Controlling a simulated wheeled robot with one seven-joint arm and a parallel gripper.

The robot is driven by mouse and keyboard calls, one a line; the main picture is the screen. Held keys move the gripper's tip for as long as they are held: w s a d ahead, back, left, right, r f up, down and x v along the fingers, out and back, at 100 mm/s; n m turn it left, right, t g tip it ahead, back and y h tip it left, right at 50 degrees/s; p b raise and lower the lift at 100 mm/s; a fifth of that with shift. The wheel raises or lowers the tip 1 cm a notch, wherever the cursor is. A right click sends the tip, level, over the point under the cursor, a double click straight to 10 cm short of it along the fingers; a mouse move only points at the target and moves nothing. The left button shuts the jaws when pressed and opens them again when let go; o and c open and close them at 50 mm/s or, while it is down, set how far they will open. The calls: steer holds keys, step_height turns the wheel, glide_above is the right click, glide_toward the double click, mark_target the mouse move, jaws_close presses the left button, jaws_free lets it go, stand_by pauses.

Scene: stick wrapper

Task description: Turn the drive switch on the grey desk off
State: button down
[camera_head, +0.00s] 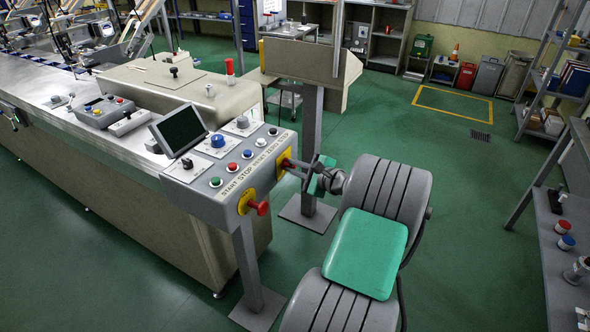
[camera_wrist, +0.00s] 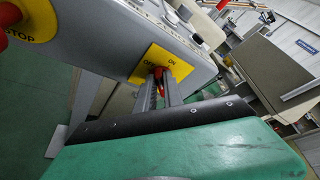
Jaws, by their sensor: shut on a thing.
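The drive switch is a red handle on a yellow plate, on the end face of the grey desk (camera_head: 196,200). Its yellow plate (camera_head: 283,156) shows in the head view, and the red handle (camera_wrist: 158,73) shows in the wrist view between the finger ends. The plate (camera_wrist: 180,68) carries ON and OFF lettering. My gripper (camera_head: 290,166) reaches the switch from the right and is shut on the red handle; its fingers (camera_wrist: 160,82) also show in the wrist view. The fingers partly hide the handle, so I cannot tell its exact angle.
A red STOP button (camera_head: 258,207) on a yellow plate sticks out of the same face, close to the left. The desk top carries several push buttons, knobs and a tilted screen (camera_head: 180,130). A post stands behind my gripper. Green floor is open to the right.

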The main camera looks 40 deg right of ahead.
steer(key=n+t+b, duration=0.1)
steer(key=n+b, duration=0.1)
steer(key=b, duration=0.1)
steer(key=f+n+t+h+b, duration=0.1)
steer(key=n+b, duration=0.1)
steer(key=b, duration=0.2)
steer(key=n+t+b, duration=0.1)
steer(key=n+b, duration=0.2)
steer(key=b, duration=0.1)
steer(key=shift+s+a+f+h, duration=0.1)
steer(key=shift+a+f+h, duration=0.15)
steer(key=shift+f+h, duration=0.15)
steer(key=shift+r, duration=0.1)
steer(key=c, duration=1.5)
jaws_free()
steer(key=shift+o, duration=0.2)
steer(key=shift+s, duration=0.1)
